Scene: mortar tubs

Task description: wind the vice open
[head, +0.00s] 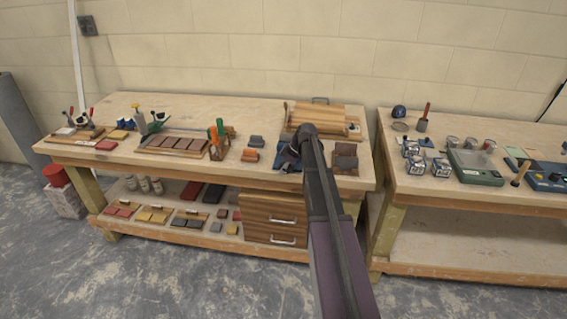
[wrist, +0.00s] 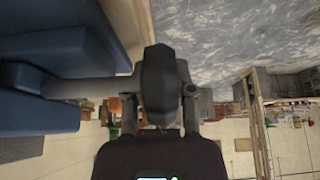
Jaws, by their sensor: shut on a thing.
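The blue vice (wrist: 85,45) fills the left of the wrist view. In the head view the vice (head: 287,160) is a small dark blue shape at the front edge of the left bench, partly hidden by my arm. A grey screw (wrist: 85,88) runs from the vice to a dark handle (wrist: 158,75) in the middle of the wrist view. My gripper (wrist: 160,102) has one finger on each side of the handle and is shut on it. The gap between the vice's jaws cannot be made out.
The left bench (head: 130,103) carries trays of tiles, clamps and a wooden board (head: 335,116). Drawers (head: 275,219) sit below it. A second bench (head: 420,195) on the right holds tins and green devices. The concrete floor (head: 130,285) in front is clear.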

